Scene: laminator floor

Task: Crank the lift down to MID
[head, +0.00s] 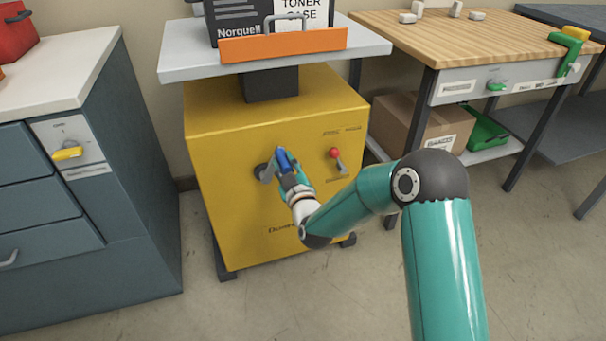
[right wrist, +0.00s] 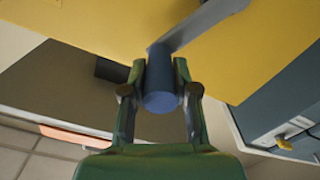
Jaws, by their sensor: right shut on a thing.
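The lift is a yellow cabinet (head: 225,170) with a grey platform (head: 185,62) on top, raised on a dark column (head: 270,84). A crank with a blue handle (head: 282,157) sits on its front face, and its grey arm (right wrist: 200,26) shows in the right wrist view. My right gripper (head: 284,168) is shut on the blue handle, which also shows between the fingers in the right wrist view (right wrist: 161,86). The handle stands up and to the right of the crank's dark hub (head: 260,171). The MID mark cannot be made out. My left gripper is not in view.
A toner case (head: 303,12) stands on the platform behind an orange lip (head: 284,44). A red-knobbed lever (head: 336,158) is right of the crank. A blue-grey cabinet (head: 130,190) stands left, and a wooden-topped bench (head: 470,38) stands right with a cardboard box (head: 400,127) below.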

